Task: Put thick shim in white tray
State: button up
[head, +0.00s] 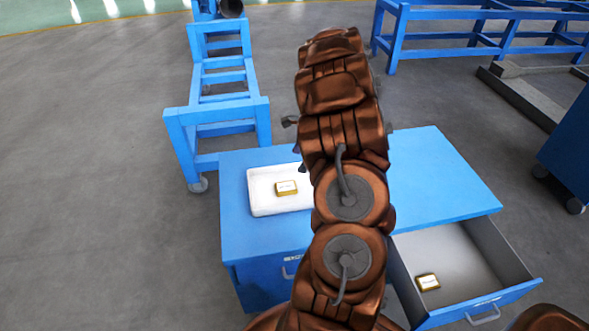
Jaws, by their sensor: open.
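A white tray (264,203) lies on the left part of the blue cabinet top, its right side hidden behind my arm. A small gold block with a white label (286,188) lies inside the tray. A similar gold block with a pale label (428,282) lies on the floor of the open drawer, towards its left side. I cannot read the labels or tell which block is the thick shim. My gripper (340,125) is mostly hidden behind my arm; only small dark parts stick out on both sides. It is open, and I see nothing held.
The blue cabinet top (440,180) is clear right of my arm. The open drawer (455,250) juts out at the lower right, mostly empty inside. A blue wheeled frame (215,115) stands behind left, and a blue rack (480,40) behind right. Another blue unit (570,150) stands at the right edge.

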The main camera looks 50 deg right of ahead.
jog(key=s+a+r+n+g, duration=0.15)
jog(key=a+r+n, duration=0.25)
jog(key=a, duration=0.5)
jog(key=s+a+r+n+g+h, duration=0.1)
jog(key=s+a+r+n, duration=0.25)
jog(key=a, duration=0.45)
jog(key=s+a+r+n+g, duration=0.1)
jog(key=a+r+n, duration=0.4)
jog(key=a, duration=0.4)
jog(key=s+a+n+h, duration=0.1)
jog(key=s+a+n, duration=0.4)
jog(key=s, duration=0.3)
jog(key=s+a+r+n+g+h, duration=0.1)
jog(key=s+a+n, duration=0.5)
jog(key=s+n, duration=0.2)
jog(key=shift+s+a+r+h, duration=0.15)
jog(key=shift+s+a+h, duration=0.05)
jog(key=shift+h, duration=0.1)
notch_tip(320, 180, up, 8)
jog(key=p, duration=0.8)
